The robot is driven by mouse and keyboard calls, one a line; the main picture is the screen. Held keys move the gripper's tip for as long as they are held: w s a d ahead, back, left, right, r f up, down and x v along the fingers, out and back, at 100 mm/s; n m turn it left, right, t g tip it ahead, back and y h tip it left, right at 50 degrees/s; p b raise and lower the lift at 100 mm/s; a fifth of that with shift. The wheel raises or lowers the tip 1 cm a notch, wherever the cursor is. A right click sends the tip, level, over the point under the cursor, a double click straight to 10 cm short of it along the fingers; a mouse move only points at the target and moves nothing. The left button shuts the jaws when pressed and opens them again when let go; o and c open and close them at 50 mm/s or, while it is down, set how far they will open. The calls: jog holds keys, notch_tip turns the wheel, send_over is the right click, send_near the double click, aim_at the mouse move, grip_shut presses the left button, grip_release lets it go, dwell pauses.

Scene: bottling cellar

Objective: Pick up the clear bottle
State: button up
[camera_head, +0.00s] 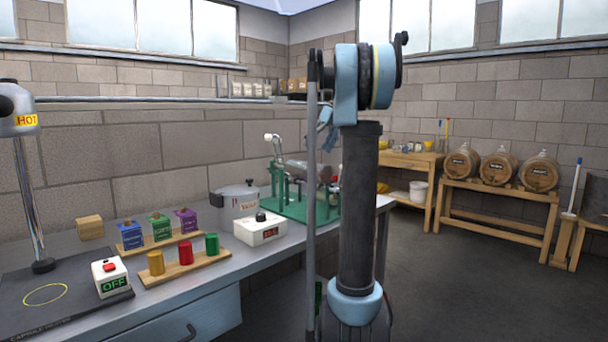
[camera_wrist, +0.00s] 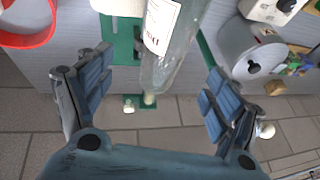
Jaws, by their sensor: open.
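The clear bottle (camera_wrist: 177,50) has a white label and shows in the wrist view, its narrow neck pointing down in the picture. It lies in a green stand (camera_wrist: 118,42). My gripper (camera_wrist: 157,82) is open, with one finger on each side of the bottle's neck end. No finger visibly touches the glass. In the head view the green stand (camera_head: 292,207) is on the bench, and a clear bottle (camera_head: 308,171) lies tilted in it, partly hidden by my arm. My gripper is mostly hidden behind my arm there.
A silver pot (camera_head: 236,202) and a white box with a black knob (camera_head: 260,229) stand left of the stand. Colored blocks and cylinders sit on wooden strips (camera_head: 186,267). In the wrist view the pot (camera_wrist: 246,62) is right of the bottle, and a red-rimmed vessel (camera_wrist: 32,42) is upper left.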

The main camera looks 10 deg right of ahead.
aim_at(305, 169)
jog(key=x, duration=0.5)
jog(key=shift+w+a+f, duration=0.1)
jog(key=shift+a+f, duration=0.05)
jog(key=shift+f, duration=0.2)
jog(key=shift+a+x, duration=0.15)
jog(key=shift+x, duration=1.2)
jog(key=shift+a+x, duration=0.2)
jog(key=shift+x, duration=1.1)
jog(key=shift+r, duration=0.1)
jog(key=shift+c, duration=0.5)
grip_shut()
jog(key=shift+r, duration=0.1)
